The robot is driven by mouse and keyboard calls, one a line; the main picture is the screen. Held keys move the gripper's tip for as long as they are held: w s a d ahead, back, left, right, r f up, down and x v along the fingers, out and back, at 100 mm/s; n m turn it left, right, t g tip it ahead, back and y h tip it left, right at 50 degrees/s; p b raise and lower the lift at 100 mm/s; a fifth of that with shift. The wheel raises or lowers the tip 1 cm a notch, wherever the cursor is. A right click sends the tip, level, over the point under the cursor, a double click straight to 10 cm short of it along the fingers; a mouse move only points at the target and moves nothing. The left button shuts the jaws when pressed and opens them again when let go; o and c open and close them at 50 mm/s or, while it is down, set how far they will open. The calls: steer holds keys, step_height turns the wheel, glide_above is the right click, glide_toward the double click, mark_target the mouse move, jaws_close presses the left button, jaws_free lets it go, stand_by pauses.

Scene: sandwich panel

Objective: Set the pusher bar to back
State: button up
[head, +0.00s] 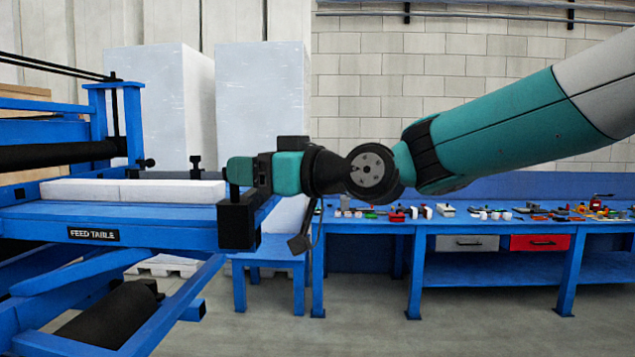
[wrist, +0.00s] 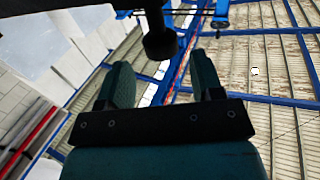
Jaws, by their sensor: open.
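The blue feed table (head: 110,212) is at the left in the head view, with a long white block (head: 130,192) lying across it. No part is labelled as the pusher bar, and I cannot tell for certain which it is. A black block with an upright post (head: 237,222) is at the table's right end. My gripper (head: 238,170) is level and points left, just above that block. In the wrist view, my two teal fingers (wrist: 160,62) are apart with nothing between them. A dark knob-like end (wrist: 160,42) shows just beyond the fingertips; contact cannot be told.
A dark roller (head: 60,154) in a blue frame is at the far left. Tall pale stacks (head: 262,110) stand behind. A blue workbench (head: 430,226) with small parts lines the back wall. The floor at right is clear.

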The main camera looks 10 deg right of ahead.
steer(key=b+v, duration=0.4)
steer(key=v, duration=0.9)
steer(key=shift+s+d+b, duration=0.25)
steer(key=shift+d+b, duration=0.05)
steer(key=shift+b, duration=0.05)
steer(key=shift+f, duration=0.1)
